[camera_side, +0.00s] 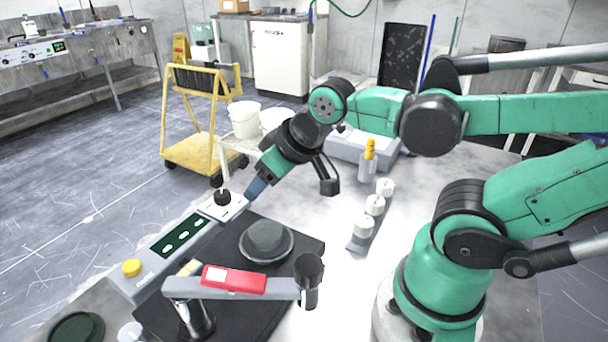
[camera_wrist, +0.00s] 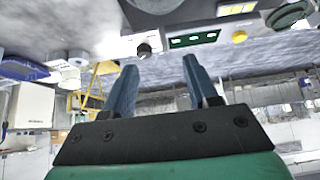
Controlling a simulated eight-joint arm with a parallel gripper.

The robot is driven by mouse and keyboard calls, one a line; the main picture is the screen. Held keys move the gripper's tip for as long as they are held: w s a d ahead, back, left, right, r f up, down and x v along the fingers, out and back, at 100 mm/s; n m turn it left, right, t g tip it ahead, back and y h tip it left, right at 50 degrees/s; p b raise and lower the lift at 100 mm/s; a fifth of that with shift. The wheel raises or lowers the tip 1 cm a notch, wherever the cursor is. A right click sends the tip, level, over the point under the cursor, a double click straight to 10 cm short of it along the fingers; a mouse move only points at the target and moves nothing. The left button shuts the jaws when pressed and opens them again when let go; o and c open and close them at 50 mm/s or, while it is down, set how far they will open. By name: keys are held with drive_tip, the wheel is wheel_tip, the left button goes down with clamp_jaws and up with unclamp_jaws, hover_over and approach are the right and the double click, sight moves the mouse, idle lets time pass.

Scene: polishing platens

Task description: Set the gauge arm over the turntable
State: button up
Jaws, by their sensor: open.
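The gauge arm (camera_side: 180,287) is a grey bar with a red block on it, on a post at its left end and with a dark cylinder at its right end. It lies across the near side of the black base plate. The turntable (camera_side: 266,243), which I take to be the round grey disc with a raised middle, sits behind the bar, not under it. My gripper (camera_side: 252,190), with blue fingers, is open and empty behind the turntable, near a black knob (camera_side: 222,197) on a white box. In the wrist view, the knob (camera_wrist: 144,49) shows between the open fingers.
A grey control box (camera_side: 152,277) with a green panel and yellow button (camera_side: 131,267) stands left of the plate. White-capped containers (camera_side: 375,205) stand in a row at right, near a yellow-topped bottle (camera_side: 368,160). Bare table lies between the plate and that row.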

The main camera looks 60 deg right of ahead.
drive_tip(key=shift+a+r+n, duration=0.1)
drive_tip(key=shift+a+n, duration=0.1)
drive_tip(key=shift+n, duration=0.1)
drive_tip(key=c, duration=0.6)
drive_tip(key=a+n, duration=0.1)
drive_tip(key=s+a+r+n+g+y, duration=0.1)
drive_tip(key=n, duration=0.1)
drive_tip(key=a+n+g, duration=0.1)
drive_tip(key=shift+s+a+r+n, duration=0.1)
drive_tip(key=shift+s+r+n, duration=0.05)
drive_tip(key=shift+s+n, duration=0.2)
clamp_jaws()
wheel_tip(320, 180, up, 9)
drive_tip(key=n+g+y, duration=0.2)
drive_tip(key=n+g, duration=0.6)
drive_tip(key=n, duration=1.3)
hover_over(317, 274)
drive_tip(key=a, duration=0.2)
drive_tip(key=shift+n, duration=0.35)
drive_tip(key=shift+s+d+f, duration=0.1)
drive_tip(key=shift+d+f, duration=0.1)
drive_tip(key=shift+f, duration=1.35)
drive_tip(key=shift+s+d+f, duration=0.1)
drive_tip(key=shift+d+f, duration=0.05)
drive_tip(key=shift+f, duration=1.45)
drive_tip(key=shift+d+f, duration=0.2)
drive_tip(key=shift+f, duration=1.35)
